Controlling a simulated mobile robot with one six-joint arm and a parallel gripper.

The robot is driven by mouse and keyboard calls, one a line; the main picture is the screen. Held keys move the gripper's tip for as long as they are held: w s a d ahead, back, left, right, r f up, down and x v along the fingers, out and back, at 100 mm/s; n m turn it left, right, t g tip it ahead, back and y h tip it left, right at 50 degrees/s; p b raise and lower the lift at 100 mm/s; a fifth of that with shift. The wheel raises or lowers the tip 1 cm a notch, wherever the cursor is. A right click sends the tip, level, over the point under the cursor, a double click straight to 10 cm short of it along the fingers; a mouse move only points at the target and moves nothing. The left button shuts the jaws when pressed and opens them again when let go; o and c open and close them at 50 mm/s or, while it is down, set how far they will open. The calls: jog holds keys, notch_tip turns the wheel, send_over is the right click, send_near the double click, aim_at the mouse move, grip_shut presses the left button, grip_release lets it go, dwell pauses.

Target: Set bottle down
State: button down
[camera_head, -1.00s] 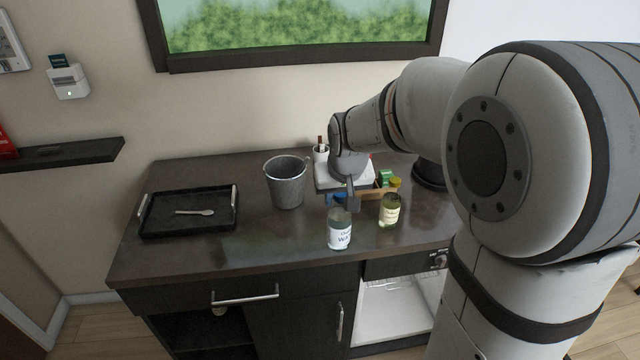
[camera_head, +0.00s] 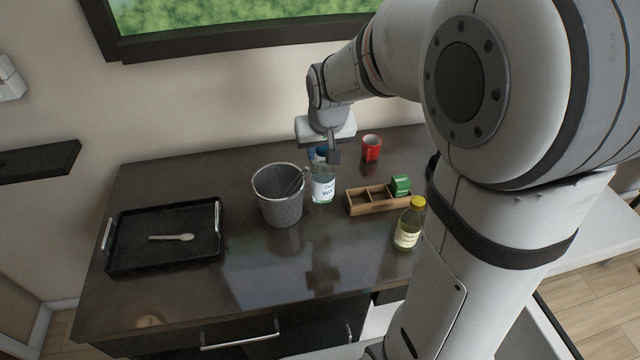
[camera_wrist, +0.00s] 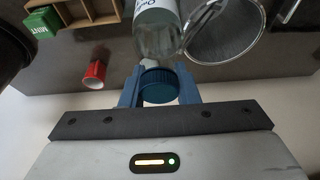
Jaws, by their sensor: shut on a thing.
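A clear water bottle (camera_head: 323,188) with a white label and a blue cap is upright at the back middle of the dark counter. It stands just right of the grey bucket, and I cannot tell whether its base touches the counter. My gripper (camera_head: 322,155) is above it, with its blue fingers shut around the cap. In the wrist view, the cap (camera_wrist: 158,86) sits between the fingers (camera_wrist: 159,90), and the bottle's clear body (camera_wrist: 158,35) extends beyond it.
The grey bucket (camera_head: 278,207) is close on the left. A wooden organizer (camera_head: 372,202) with a green box (camera_head: 401,186) is on the right. A red cup (camera_head: 371,148) stands behind; a yellow-capped bottle (camera_head: 408,228) is front right. A black tray (camera_head: 150,254) holds a spoon. The front-middle counter is clear.

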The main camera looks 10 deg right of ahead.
aim_at(322, 179)
notch_tip(322, 179, down, 8)
jog(key=shift+d+f+p, duration=0.1)
jog(key=shift+f+p, duration=0.15)
jog(key=shift+p, duration=0.35)
jog(key=shift+f+b, duration=0.2)
jog(key=shift+b, duration=0.1)
jog(key=c, duration=1.1)
grip_release()
jog(key=shift+r, duration=0.1)
jog(key=shift+s, duration=0.1)
